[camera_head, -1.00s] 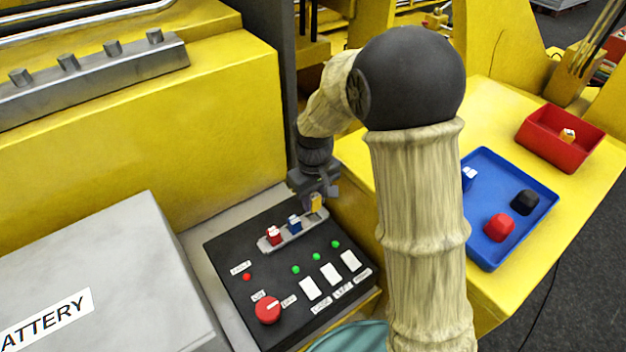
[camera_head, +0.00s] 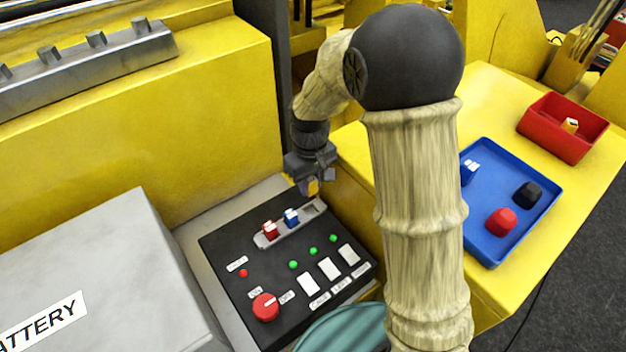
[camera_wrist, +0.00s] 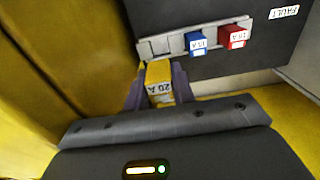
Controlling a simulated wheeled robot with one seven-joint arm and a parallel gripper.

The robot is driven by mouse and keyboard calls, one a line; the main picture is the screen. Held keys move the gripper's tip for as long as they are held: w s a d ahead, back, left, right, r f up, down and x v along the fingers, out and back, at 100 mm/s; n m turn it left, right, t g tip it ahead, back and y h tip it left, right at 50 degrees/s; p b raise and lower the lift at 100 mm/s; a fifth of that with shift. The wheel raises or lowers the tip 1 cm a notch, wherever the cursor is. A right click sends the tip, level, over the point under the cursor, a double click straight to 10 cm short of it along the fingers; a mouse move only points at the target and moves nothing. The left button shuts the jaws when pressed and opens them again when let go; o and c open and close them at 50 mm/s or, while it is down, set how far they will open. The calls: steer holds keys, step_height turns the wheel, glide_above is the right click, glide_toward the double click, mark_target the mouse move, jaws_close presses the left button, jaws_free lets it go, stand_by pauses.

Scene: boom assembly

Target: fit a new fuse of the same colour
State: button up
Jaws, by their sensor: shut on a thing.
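My gripper (camera_head: 310,187) is shut on a yellow fuse (camera_wrist: 158,73) marked 20 A, which also shows in the head view (camera_head: 312,188). The fuse is behind the right end of the grey fuse strip (camera_head: 308,212) and looks apart from it; the exact gap is hard to tell. In the head view, the strip holds a red fuse (camera_head: 270,230) and a blue fuse (camera_head: 291,217), and its right end is bare. The wrist view shows the blue fuse (camera_wrist: 196,42), the red fuse (camera_wrist: 233,37) and the bare strip end (camera_wrist: 155,48).
A blue tray (camera_head: 490,257) at right holds a blue-and-white piece (camera_head: 470,172), a red block (camera_head: 501,221) and a black block (camera_head: 527,194). A red bin (camera_head: 547,142) holds a yellow-and-white piece (camera_head: 570,125). The black panel (camera_head: 225,250) carries a red knob (camera_head: 265,306). A grey battery box (camera_head: 110,260) is at left.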

mark_target(310, 194)
step_height(310, 194, down, 2)
steer(key=shift+a+b, duration=0.15)
steer(key=shift+b, duration=0.55)
step_height(310, 194, down, 2)
steer(key=shift+s+f+b, duration=0.1)
steer(key=shift+f+b, duration=0.1)
steer(key=shift+b, duration=0.8)
steer(key=shift+f+b, duration=0.6)
steer(key=shift+f, duration=0.2)
steer(key=shift+f+b, duration=0.7)
steer(key=shift+f, duration=0.65)
steer(key=shift+s+d+f, duration=0.25)
steer(key=shift+d+f, duration=0.05)
steer(key=shift+f, duration=0.05)
stand_by(0.5)
steer(key=shift+w+a+r+p, duration=0.1)
steer(key=shift+w+r+p, duration=0.15)
steer(key=shift+r, duration=0.2)
steer(key=shift+r, duration=0.25)
steer(key=shift+r, duration=0.1)
stand_by(0.4)
